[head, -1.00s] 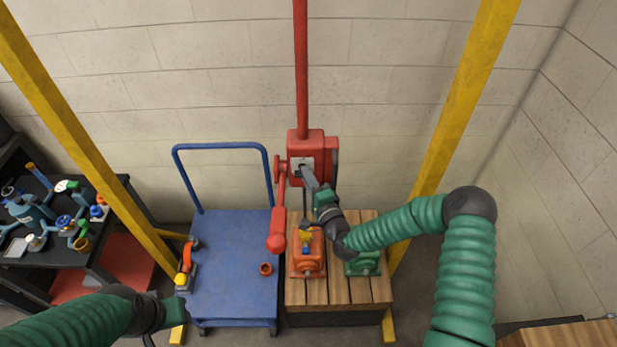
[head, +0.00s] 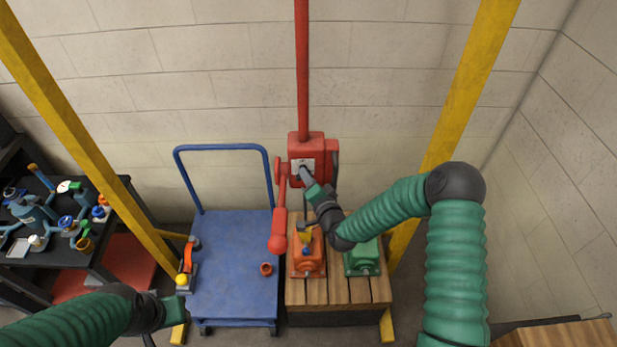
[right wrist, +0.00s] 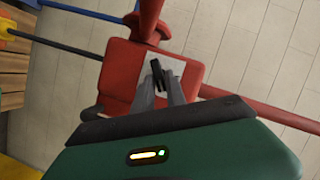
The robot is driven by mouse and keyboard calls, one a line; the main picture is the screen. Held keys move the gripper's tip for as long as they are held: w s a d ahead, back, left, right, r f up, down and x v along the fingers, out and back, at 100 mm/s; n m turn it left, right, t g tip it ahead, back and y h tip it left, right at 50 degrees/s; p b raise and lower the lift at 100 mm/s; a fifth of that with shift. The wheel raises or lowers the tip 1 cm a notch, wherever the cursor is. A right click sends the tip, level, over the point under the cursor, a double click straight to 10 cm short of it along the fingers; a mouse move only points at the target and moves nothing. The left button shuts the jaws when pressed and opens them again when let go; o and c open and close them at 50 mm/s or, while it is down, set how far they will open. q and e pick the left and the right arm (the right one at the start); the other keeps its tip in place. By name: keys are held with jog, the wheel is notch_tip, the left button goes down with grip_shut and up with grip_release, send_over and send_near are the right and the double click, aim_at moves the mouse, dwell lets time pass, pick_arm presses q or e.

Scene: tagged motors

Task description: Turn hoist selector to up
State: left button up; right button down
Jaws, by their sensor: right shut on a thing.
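The hoist (head: 298,143) is a red box hanging on a red pole, with a light plate on its front. The selector (right wrist: 158,74) is a small black lever on that plate, and it looks tilted in the right wrist view. My right gripper (head: 303,171) reaches the plate from the lower right; in the right wrist view its grey fingers (right wrist: 160,82) are shut on the selector. The fingers partly hide the selector in the head view. My left gripper (head: 172,311) hangs at lower left, away from the hoist, and its fingers do not show clearly.
Below are an orange motor (head: 308,262) and a green motor (head: 362,262) on a wooden pallet (head: 340,292). A blue cart (head: 232,290) stands left. Yellow posts (head: 462,90) flank the hoist.

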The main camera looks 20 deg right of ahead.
jog(key=shift+s+a+f+n+g+h+b, duration=0.15)
jog(key=shift+n+g+h, duration=0.55)
jog(key=shift+n, duration=0.7)
jog(key=shift+w+a+f+n+g+h+b, duration=0.1)
jog(key=shift+n+g+h, duration=0.25)
jog(key=shift+n+h, duration=0.8)
jog(key=shift+s+a+f+n+g+h+b, duration=0.15)
jog(key=shift+n+g+h, duration=0.4)
jog(key=shift+n, duration=1.1)
jog(key=shift+r, duration=0.1)
